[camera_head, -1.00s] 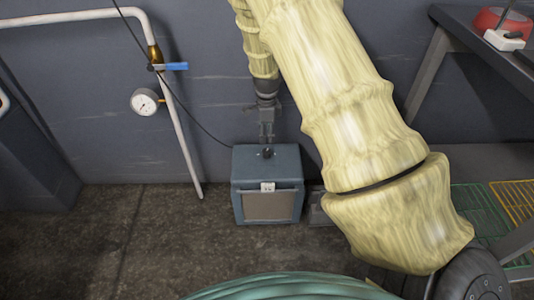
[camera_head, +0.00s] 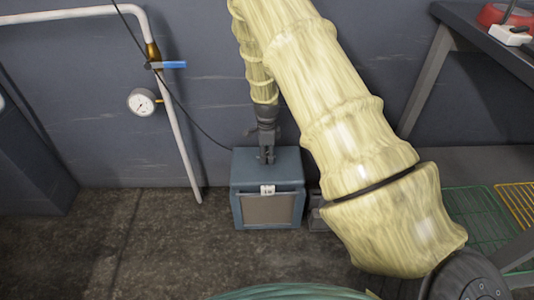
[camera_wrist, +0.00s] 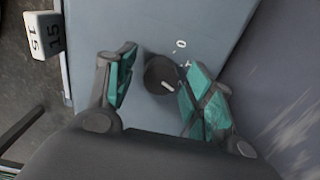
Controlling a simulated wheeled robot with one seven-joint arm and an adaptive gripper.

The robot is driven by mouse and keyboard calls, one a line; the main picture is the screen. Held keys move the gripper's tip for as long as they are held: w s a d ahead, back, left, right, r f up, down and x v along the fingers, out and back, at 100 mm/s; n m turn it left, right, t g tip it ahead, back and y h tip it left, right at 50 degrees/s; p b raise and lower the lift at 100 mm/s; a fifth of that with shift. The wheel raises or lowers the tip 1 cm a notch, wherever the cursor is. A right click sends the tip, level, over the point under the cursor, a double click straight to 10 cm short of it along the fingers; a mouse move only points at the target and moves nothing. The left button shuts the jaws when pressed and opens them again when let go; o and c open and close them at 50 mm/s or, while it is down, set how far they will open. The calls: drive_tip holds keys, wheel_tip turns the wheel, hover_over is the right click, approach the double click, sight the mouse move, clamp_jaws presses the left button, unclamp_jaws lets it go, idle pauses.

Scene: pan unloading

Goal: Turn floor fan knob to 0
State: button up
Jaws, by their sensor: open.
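The floor fan is a blue-grey box (camera_head: 268,176) standing on the floor against the wall in the head view. Its top panel also shows in the wrist view (camera_wrist: 120,30). The dark round knob (camera_wrist: 160,74) sits on that panel, with a pale pointer mark aimed toward the lower right. A white 0 is printed above and right of it, with another mark partly hidden by a finger. My gripper (camera_wrist: 158,92) is open, its teal-padded fingers on either side of the knob. In the head view my gripper (camera_head: 267,156) points down at the box top and hides the knob.
A white tag marked 15 (camera_wrist: 43,32) hangs at the front of the box. A cable runs from the box to the wall. A pipe (camera_head: 178,130) with a blue-handled valve (camera_head: 168,65) and gauge (camera_head: 141,102) stands left. A table (camera_head: 490,40) is at right.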

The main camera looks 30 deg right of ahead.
drive_tip(key=shift+c, duration=0.2)
drive_tip(key=c, duration=1)
